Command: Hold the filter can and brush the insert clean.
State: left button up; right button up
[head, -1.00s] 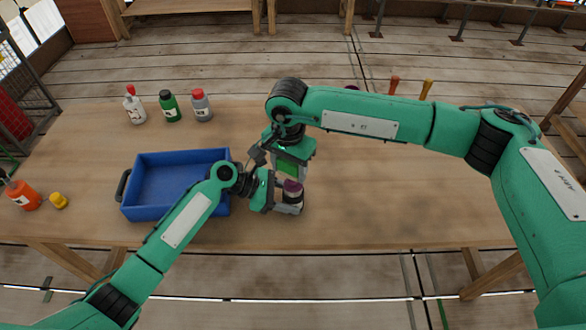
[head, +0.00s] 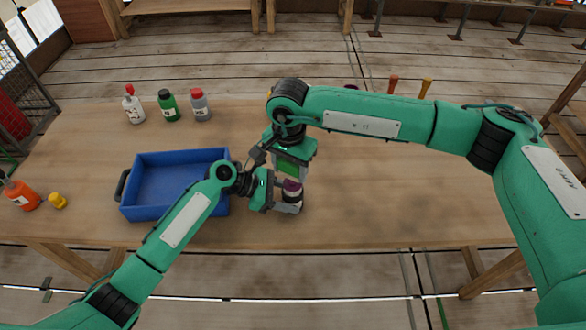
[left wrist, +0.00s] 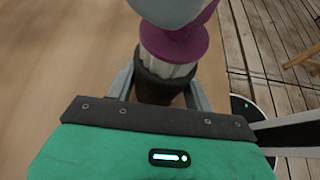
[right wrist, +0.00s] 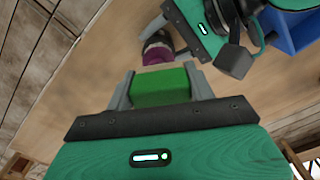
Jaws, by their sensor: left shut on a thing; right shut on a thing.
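The dark filter can (left wrist: 158,88) is upright between the fingers of my left gripper (left wrist: 160,92), which is shut on it. A white pleated insert (left wrist: 168,64) with a purple flange (left wrist: 175,45) rises from the can, and the purple part also shows in the head view (head: 292,185). A grey rounded thing (left wrist: 165,8) is above the flange, cut off by the picture edge. My right gripper (right wrist: 160,90) is shut on a green block (right wrist: 160,85), which I take for the brush. It is just above the can in the head view; contact with the insert cannot be told.
A blue tray (head: 172,212) stands left of the can. Bottles stand behind it: a white one (head: 134,108), a green one (head: 169,108) and a grey one (head: 201,108). An orange bottle (head: 22,197) and a yellow piece (head: 58,201) are far left.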

jog(key=shift+w+a, duration=0.3)
jog(key=shift+s+d+f, duration=0.1)
jog(key=shift+s+d, duration=0.7)
jog(key=shift+w+a, duration=0.75)
jog(key=shift+a, duration=0.05)
jog(key=shift+s+d+r, duration=0.2)
jog(key=shift+s+d, duration=0.15)
jog(key=shift+d, duration=0.1)
jog(key=shift+r, duration=0.1)
jog(key=d+r, duration=0.5)
jog(key=r, duration=0.1)
jog(key=shift+r, duration=0.4)
